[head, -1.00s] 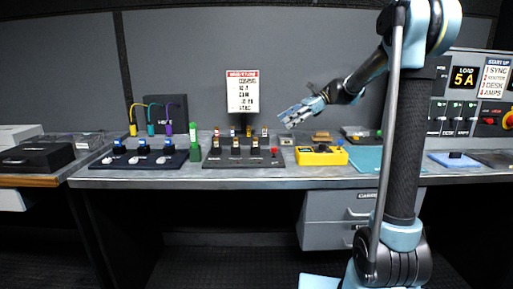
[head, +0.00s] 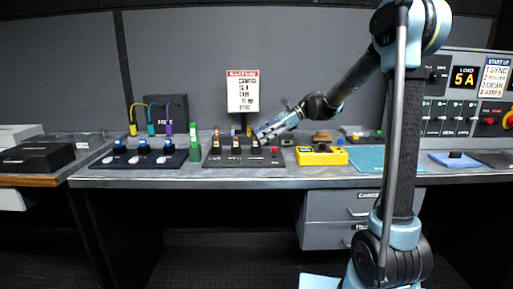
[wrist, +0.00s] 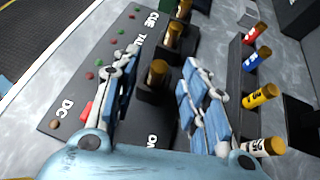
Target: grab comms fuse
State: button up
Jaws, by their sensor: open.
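My gripper (head: 262,133) is open and points down and left over the right end of the dark fuse panel (head: 220,160). In the wrist view my gripper (wrist: 163,68) has its two blue fingers apart, with a brown-capped fuse (wrist: 157,75) in a black holder showing between them. No contact is visible. More brown-capped fuses (wrist: 174,35) stand on the panel beyond it. A rack beside the panel holds a red fuse (wrist: 257,33), a blue fuse (wrist: 257,58), a yellow fuse (wrist: 261,95) and a white fuse (wrist: 260,147). I cannot tell which one is the comms fuse.
A sign (head: 243,92) stands behind the panel. A green upright piece (head: 195,143) and a dark board with blue knobs (head: 140,160) are to the left. A yellow box (head: 322,155) is to the right. The bench's front strip is clear.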

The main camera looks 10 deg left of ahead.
jog(key=shift+x, duration=1.05)
grip_shut()
